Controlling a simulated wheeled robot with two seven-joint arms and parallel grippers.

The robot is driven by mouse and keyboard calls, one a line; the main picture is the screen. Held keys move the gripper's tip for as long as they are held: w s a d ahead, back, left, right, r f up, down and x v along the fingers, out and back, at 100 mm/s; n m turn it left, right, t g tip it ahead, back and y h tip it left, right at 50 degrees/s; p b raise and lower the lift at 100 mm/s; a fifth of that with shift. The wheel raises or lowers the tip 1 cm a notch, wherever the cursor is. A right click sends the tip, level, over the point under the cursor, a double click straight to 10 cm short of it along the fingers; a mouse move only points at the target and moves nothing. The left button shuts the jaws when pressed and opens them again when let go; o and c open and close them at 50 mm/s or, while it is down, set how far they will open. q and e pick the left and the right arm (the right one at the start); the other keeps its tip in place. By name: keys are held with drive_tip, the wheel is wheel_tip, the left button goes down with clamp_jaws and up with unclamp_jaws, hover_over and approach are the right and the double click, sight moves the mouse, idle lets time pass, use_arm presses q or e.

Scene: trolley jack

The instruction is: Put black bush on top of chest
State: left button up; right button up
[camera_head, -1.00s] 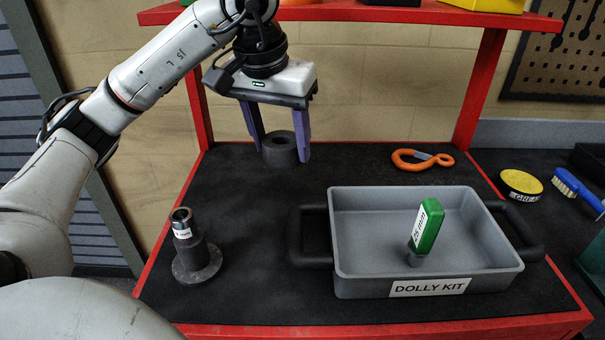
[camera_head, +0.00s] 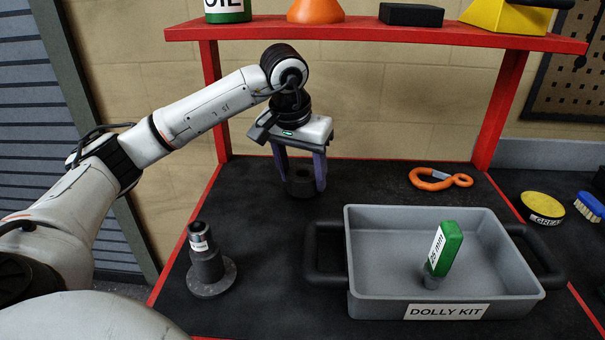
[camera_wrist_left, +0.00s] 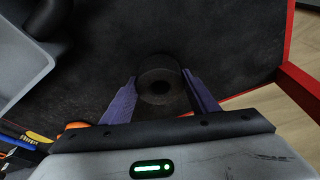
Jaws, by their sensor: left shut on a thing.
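The black bush (camera_head: 301,188) is a short dark ring with a hole through its middle. My left gripper (camera_head: 301,178) is shut on it, with one purple finger on each side. In the left wrist view the bush (camera_wrist_left: 160,72) shows end-on between the fingers. It is over the far part of the black mat (camera_head: 385,180); I cannot tell whether it touches the mat. The red-edged unit under the mat may be the chest; nothing in view is marked as one. My right gripper is not in view.
A grey DOLLY KIT tray (camera_head: 400,300) holds a green-handled tool (camera_head: 446,248). A dark flanged post (camera_head: 207,268) stands front left. An orange hook (camera_head: 440,180) lies at the back right. A red shelf (camera_head: 370,33) with several items is above. Mat between post and tray is clear.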

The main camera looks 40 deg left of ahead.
sight(295, 179)
use_arm(q)
drive_tip(key=shift+w+a+f, duration=0.2)
drive_tip(key=shift+w+a, duration=0.05)
drive_tip(key=shift+w, duration=0.1)
drive_tip(key=shift+f, duration=0.35)
drive_tip(key=shift+f, duration=0.1)
drive_tip(key=o, duration=1.6)
drive_tip(key=shift+s+f, duration=0.1)
drive_tip(key=shift+c, duration=0.2)
drive_tip(key=v, duration=1.2)
drive_tip(key=shift+p, duration=0.3)
